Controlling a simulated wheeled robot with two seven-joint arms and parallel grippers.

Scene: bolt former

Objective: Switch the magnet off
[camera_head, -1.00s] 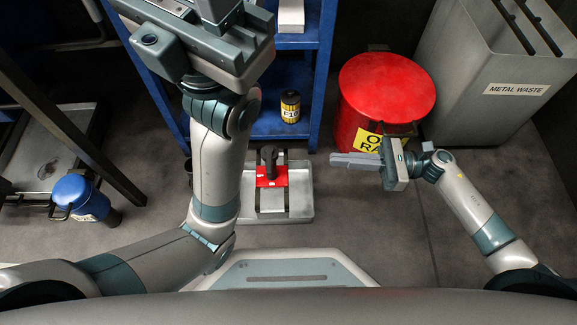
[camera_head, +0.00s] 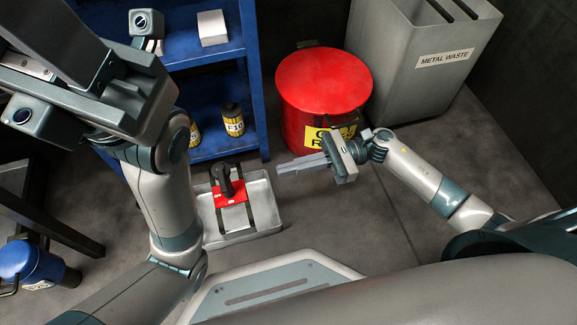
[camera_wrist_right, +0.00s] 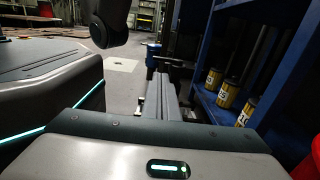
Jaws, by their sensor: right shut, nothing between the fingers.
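A red plate with an upright black handle (camera_head: 225,181), which looks like the magnet, sits on a grey metal tray (camera_head: 262,202) on the floor in the head view. I cannot tell its switch position. My right gripper (camera_head: 282,168) is shut and empty, to the right of the tray and in front of the red bin, its fingers pointing left toward the magnet but apart from it. Its fingers also show in the right wrist view (camera_wrist_right: 160,88). My left arm rises at the left of the head view; its fingers are not clear there.
A red bin (camera_head: 320,80) and a grey metal waste bin (camera_head: 405,60) stand behind my right gripper. A blue shelf (camera_head: 214,140) with yellow-black cans (camera_head: 233,118) is behind the tray. A blue can (camera_head: 30,262) stands at lower left. Floor right of the tray is clear.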

